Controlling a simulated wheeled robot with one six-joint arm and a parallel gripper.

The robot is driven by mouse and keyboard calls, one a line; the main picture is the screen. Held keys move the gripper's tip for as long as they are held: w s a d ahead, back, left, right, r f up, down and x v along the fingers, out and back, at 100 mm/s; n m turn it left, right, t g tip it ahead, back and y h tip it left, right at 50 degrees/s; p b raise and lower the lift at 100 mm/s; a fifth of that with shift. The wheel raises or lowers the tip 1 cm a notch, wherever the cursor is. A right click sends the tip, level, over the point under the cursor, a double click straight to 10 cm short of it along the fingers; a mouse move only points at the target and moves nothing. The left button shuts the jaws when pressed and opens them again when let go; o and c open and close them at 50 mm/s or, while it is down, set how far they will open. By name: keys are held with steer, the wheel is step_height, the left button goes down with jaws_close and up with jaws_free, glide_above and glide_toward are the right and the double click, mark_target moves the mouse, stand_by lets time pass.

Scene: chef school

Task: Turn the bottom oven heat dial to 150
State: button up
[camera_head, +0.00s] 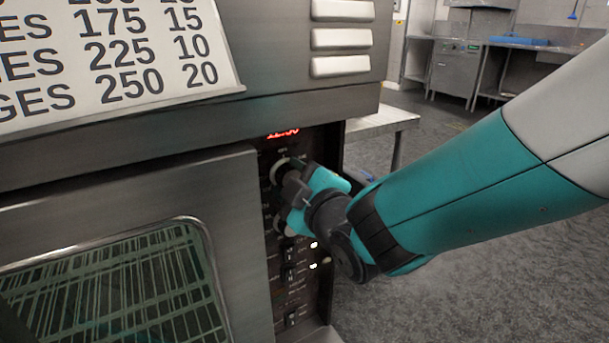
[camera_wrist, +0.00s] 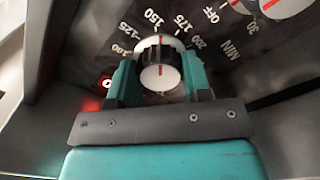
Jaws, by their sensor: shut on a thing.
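The oven heat dial (camera_wrist: 160,75) is a black knob with a white face and white skirt, each with a red mark. Numbers from 100 to 200 surround it in the wrist view. The red marks point up the picture, between 150 and 175 and nearer to 150. My gripper (camera_wrist: 160,84) is shut on the dial, with one teal finger on each side. In the head view, my gripper (camera_head: 300,184) reaches the upper part of the control panel from the right. It partly covers the dial (camera_head: 282,164) there.
A second dial (camera_wrist: 285,6), marked OFF and MIN, is near the gripper. Switches (camera_head: 290,255) and lit lamps (camera_head: 314,244) sit lower on the panel. The oven door (camera_head: 100,190) is closed at left. A red display (camera_head: 283,133) is above. A bench (camera_head: 385,122) stands behind; floor at right is clear.

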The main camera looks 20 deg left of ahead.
steer(key=shift+n, duration=0.6)
steer(key=o, duration=0.9)
steer(key=shift+d, duration=0.1)
steer(key=b+v, duration=0.6)
steer(key=v, duration=1.1)
steer(key=shift+s+b, duration=0.2)
steer(key=shift+b, duration=0.1)
